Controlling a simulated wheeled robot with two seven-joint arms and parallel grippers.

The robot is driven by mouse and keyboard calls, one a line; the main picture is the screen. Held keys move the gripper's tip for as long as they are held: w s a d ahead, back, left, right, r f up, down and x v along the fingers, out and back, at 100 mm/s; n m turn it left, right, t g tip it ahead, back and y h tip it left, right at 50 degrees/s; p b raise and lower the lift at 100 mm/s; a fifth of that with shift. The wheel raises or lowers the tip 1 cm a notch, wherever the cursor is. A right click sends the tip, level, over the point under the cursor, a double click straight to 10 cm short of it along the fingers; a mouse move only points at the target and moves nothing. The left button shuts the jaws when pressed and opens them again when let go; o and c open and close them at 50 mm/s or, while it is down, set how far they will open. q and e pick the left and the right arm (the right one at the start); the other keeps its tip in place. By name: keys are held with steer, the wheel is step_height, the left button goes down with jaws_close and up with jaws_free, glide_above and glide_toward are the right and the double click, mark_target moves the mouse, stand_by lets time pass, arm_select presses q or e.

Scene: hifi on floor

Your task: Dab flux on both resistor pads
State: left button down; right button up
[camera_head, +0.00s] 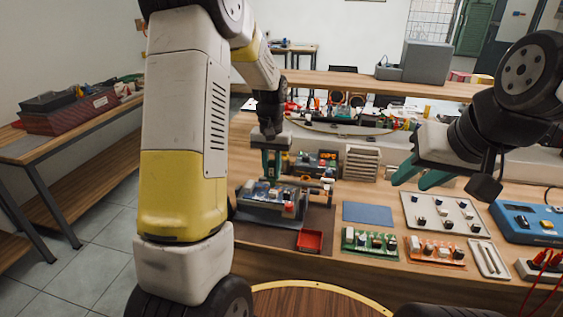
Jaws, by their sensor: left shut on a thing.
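A dark grey fixture (262,212) with small parts on top, some blue and red, stands on the bench left of centre. I cannot make out the resistor pads at this size. My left gripper (273,172) points down just above the back of this fixture. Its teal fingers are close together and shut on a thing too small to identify. My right gripper (412,180) is open and empty above the bench, behind the white tray of parts (428,224). A green board (347,243) and an orange board (418,257) with components lie at the front. The flux cannot be told apart.
A red tray (310,241) sits right of the fixture, near a blue mat (367,213). A blue instrument (520,232) and a slotted white tray (489,259) are at right. A ribbed beige block (361,163) and a dark device (326,160) stand behind.

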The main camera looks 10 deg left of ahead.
mark_target(272, 161)
arm_select(q)
steer(key=shift+f, duration=0.35)
stand_by(1.3)
steer(key=shift+r, duration=2.25)
steer(key=shift+f, duration=0.1)
steer(key=shift+d+f, duration=0.55)
steer(key=shift+f, duration=0.35)
steer(key=shift+d+f, duration=0.55)
steer(key=shift+f, duration=0.3)
steer(key=shift+f, duration=0.35)
